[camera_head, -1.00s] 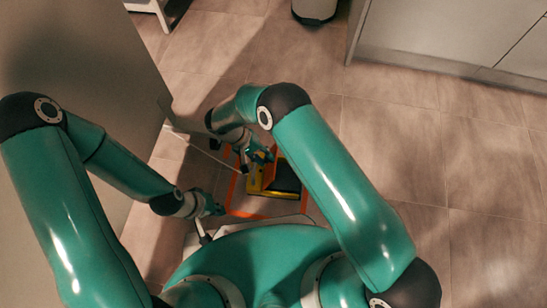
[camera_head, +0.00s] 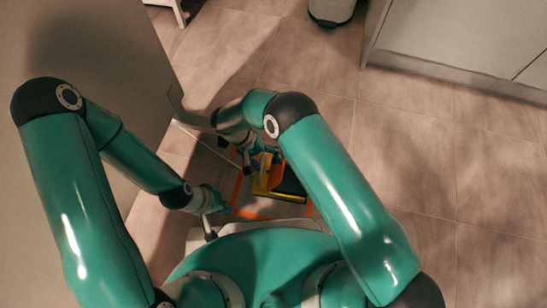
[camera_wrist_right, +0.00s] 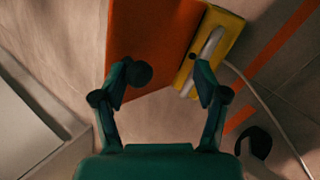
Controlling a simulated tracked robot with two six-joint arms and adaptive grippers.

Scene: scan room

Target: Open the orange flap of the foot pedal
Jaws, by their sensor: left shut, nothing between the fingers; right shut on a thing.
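The foot pedal has a yellow housing (camera_head: 262,187) with a dark part (camera_head: 292,184) beside it, on the floor in the head view. Its orange flap (camera_head: 277,172) stands up from the yellow housing there. In the right wrist view the flap (camera_wrist_right: 150,40) is a broad orange plate beside the yellow housing (camera_wrist_right: 222,42). My right gripper (camera_wrist_right: 168,78) is shut on the flap, its fingertips apart with part of the plate between them. It also shows in the head view (camera_head: 257,163), partly hidden by its arm. My left gripper (camera_head: 216,204) is shut and empty, left of the pedal.
Orange floor markings (camera_head: 247,213) surround the pedal. A pale cable (camera_wrist_right: 275,120) runs over the floor by the pedal. A large grey panel (camera_head: 95,60) stands at the left, and a cabinet (camera_head: 450,50) at the back right. The tiled floor at the right is clear.

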